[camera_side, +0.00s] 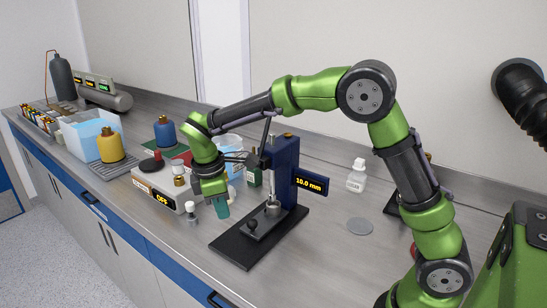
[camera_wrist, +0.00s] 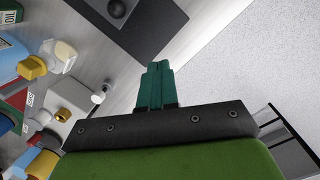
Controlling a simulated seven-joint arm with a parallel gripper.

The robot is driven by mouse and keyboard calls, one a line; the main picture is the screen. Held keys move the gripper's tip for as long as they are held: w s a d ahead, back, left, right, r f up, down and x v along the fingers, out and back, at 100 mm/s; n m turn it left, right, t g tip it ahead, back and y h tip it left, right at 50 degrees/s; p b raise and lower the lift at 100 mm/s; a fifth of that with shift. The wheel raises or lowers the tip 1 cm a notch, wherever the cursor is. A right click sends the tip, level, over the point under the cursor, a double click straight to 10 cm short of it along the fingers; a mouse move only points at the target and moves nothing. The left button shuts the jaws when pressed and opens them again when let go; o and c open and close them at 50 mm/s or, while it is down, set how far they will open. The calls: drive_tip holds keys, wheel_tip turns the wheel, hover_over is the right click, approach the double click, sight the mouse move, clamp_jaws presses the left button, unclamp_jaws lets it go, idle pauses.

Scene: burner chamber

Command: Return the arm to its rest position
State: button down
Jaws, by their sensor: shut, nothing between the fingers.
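My gripper (camera_side: 222,212) hangs at the end of my green and black arm, with its teal fingers pointing down. It is in the air near the front edge of the bench, left of the black-based stand. In the wrist view my gripper (camera_wrist: 157,66) shows its two fingers together, with nothing between them. My arm is bent and reaches leftward from the right side of the side view, over the bench.
A blue-columned stand (camera_side: 284,160) reading 10.0 mm is just right of my gripper. A white device (camera_side: 150,188) reading OFF is to the left. A white bottle (camera_side: 356,178) and a grey disc (camera_side: 360,226) are farther right. Left holds bottles and a tray (camera_side: 80,147).

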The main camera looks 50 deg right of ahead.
drive_tip(key=s+d+r+m+t+y, duration=0.1)
drive_tip(key=s+r+m, duration=0.4)
drive_tip(key=s, duration=0.5)
drive_tip(key=s+d+r+m+t+y, duration=0.2)
drive_tip(key=s+m+t, duration=0.4)
drive_tip(key=s+m, duration=0.3)
wheel_tip(320, 180, up, 3)
drive_tip(key=shift+s+d+f+y, duration=0.15)
drive_tip(key=shift+s+d+y, duration=0.1)
drive_tip(key=shift+s+y, duration=0.4)
